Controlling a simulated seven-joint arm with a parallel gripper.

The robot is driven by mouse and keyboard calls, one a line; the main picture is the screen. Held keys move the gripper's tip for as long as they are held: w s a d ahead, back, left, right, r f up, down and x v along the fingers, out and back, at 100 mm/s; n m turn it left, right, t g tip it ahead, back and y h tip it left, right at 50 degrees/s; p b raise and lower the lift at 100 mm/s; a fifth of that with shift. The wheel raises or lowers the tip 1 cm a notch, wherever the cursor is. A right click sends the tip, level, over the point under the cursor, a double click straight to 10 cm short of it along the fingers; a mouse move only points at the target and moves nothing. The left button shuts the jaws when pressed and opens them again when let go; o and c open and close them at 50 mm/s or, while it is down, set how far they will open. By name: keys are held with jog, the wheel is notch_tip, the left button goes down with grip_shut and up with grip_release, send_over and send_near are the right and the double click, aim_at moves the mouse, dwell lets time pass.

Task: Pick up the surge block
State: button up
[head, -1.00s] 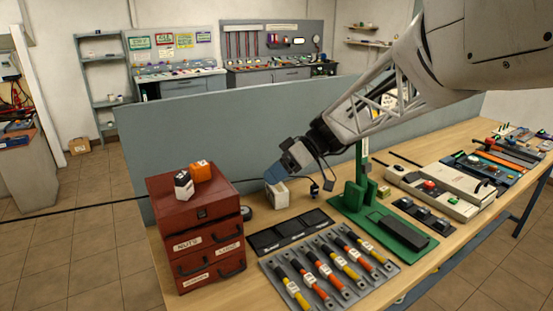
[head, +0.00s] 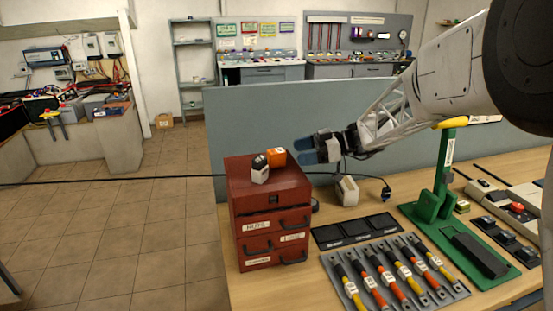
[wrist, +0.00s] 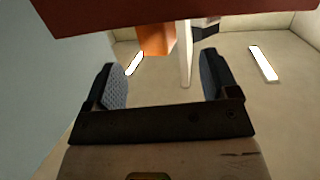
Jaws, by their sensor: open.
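An orange block (head: 277,156) and a white block with a dark top (head: 260,172) stand side by side on the red drawer cabinet (head: 270,187). I cannot read a label that tells which is the surge block. My gripper (head: 308,151) is open and empty, lying nearly level just right of the orange block. In the wrist view the picture looks upside down: the orange block (wrist: 157,40) and the dark-topped block (wrist: 205,30) hang from the red cabinet top (wrist: 180,12), beyond the spread fingers (wrist: 163,82). Neither block is between them.
A grey partition (head: 380,130) stands behind the workbench. A pale block (head: 347,191) lies right of the cabinet. Dark mats (head: 357,230), a rack of colored tools (head: 395,275) and a green press (head: 443,200) fill the bench. A dark cable crosses behind the cabinet.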

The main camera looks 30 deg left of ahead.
aim_at(285, 155)
jog(key=shift+s, duration=0.1)
jog(key=shift+x, duration=1.25)
jog(key=shift+a, duration=0.15)
jog(key=shift+x, duration=2.45)
jog(key=shift+c, duration=0.4)
jog(key=c, duration=1.2)
